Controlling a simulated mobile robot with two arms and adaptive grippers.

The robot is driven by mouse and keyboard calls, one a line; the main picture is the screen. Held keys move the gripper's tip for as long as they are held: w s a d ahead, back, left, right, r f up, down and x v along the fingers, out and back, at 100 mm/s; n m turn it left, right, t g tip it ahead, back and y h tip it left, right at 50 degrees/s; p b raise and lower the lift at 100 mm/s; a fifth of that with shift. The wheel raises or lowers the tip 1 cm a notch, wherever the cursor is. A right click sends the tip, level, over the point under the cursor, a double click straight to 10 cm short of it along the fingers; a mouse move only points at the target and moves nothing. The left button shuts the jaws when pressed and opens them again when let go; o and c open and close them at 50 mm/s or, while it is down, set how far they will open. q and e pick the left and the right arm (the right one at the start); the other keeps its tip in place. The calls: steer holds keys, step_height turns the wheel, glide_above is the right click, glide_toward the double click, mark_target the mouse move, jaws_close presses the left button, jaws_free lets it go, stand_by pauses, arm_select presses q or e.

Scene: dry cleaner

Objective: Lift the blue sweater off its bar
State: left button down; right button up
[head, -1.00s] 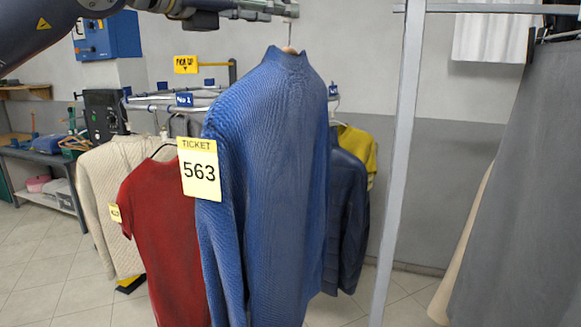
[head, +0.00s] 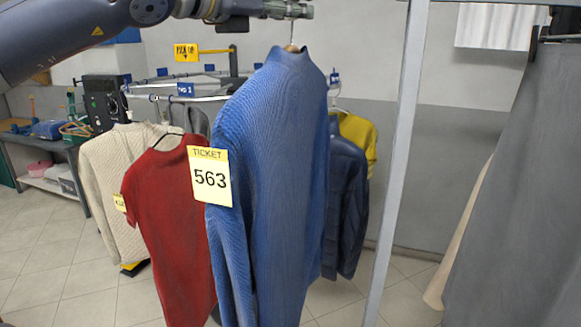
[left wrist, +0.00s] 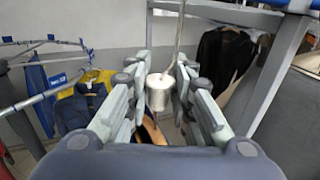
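The blue sweater (head: 285,170) hangs upright on a wooden hanger (head: 291,48) in the middle of the head view. A yellow ticket (head: 210,178) reading 563 is on its left side. My left gripper (head: 300,11) is above the collar, at the thin metal hook. In the left wrist view its fingers (left wrist: 160,88) close around a pale collar piece (left wrist: 158,92) on the hanger's stem, and a bit of the wooden hanger shows below. The hook's top and any bar above it are out of frame. My right gripper is not in view.
A red shirt (head: 168,220), a cream sweater (head: 115,170), a dark blue jacket (head: 345,200) and a yellow garment (head: 358,135) hang close behind. A grey post (head: 398,160) and a grey garment (head: 515,180) stand to the right. A side table (head: 45,150) is far left.

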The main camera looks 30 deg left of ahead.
arm_select(q)
steer(key=shift+r, duration=0.15)
stand_by(0.3)
steer(key=shift+r+b, duration=0.3)
steer(key=shift+r, duration=1.35)
steer(key=shift+s+d+b, duration=0.25)
steer(key=shift+s+b, duration=0.25)
steer(key=shift+s, duration=0.1)
steer(key=s+d+b, duration=0.2)
steer(key=s, duration=0.4)
steer(key=s+d+r+b, duration=0.1)
steer(key=s+d+b, duration=0.2)
steer(key=s, duration=0.4)
steer(key=shift+s+d+r+b, duration=0.2)
steer(key=shift+s+d+b, duration=0.05)
steer(key=shift+d+b, duration=0.05)
steer(key=shift+f, duration=0.1)
